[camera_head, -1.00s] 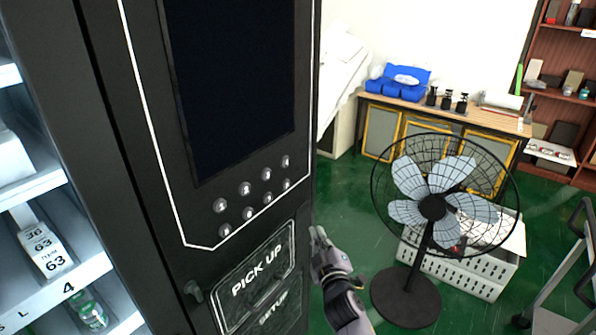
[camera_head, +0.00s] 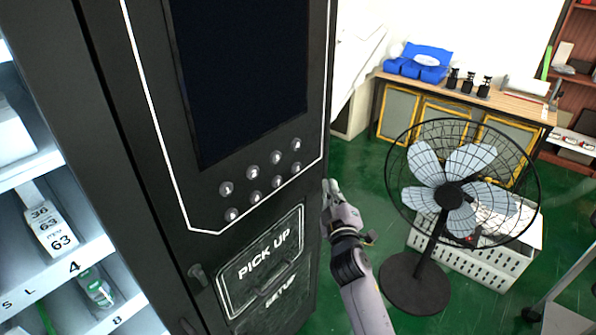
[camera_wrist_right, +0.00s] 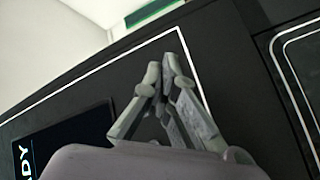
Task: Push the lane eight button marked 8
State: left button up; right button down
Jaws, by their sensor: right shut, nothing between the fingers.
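The vending machine's black front panel (camera_head: 205,207) carries two rows of small round silver buttons under a dark screen (camera_head: 240,80). The lower row's rightmost button (camera_head: 296,168) is in the place of number 8, but its marking is too small to read. My right gripper (camera_head: 330,186) is shut and empty, just right of the machine's front edge, slightly below that button's height in the picture and apart from it. In the right wrist view its fingertips (camera_wrist_right: 167,68) are together, before the black panel with its white outline. No buttons show there. My left gripper is not in view.
A pick-up hatch (camera_head: 270,262) lies below the buttons. A black standing fan (camera_head: 452,195) stands right of my right arm, with a white crate (camera_head: 480,262) behind it. Lit product shelves (camera_head: 85,253) are at the left. Green floor lies between machine and fan.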

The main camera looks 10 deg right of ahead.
aim_at(296, 168)
jog(key=w+a+b, duration=0.3)
jog(key=w+a, duration=0.1)
jog(key=w, duration=0.1)
jog(key=shift+w+a, duration=0.15)
dwell(1.3)
jog(key=shift+w+a+b, duration=0.25)
jog(key=shift+w+b, duration=0.1)
jog(key=shift+b, duration=0.05)
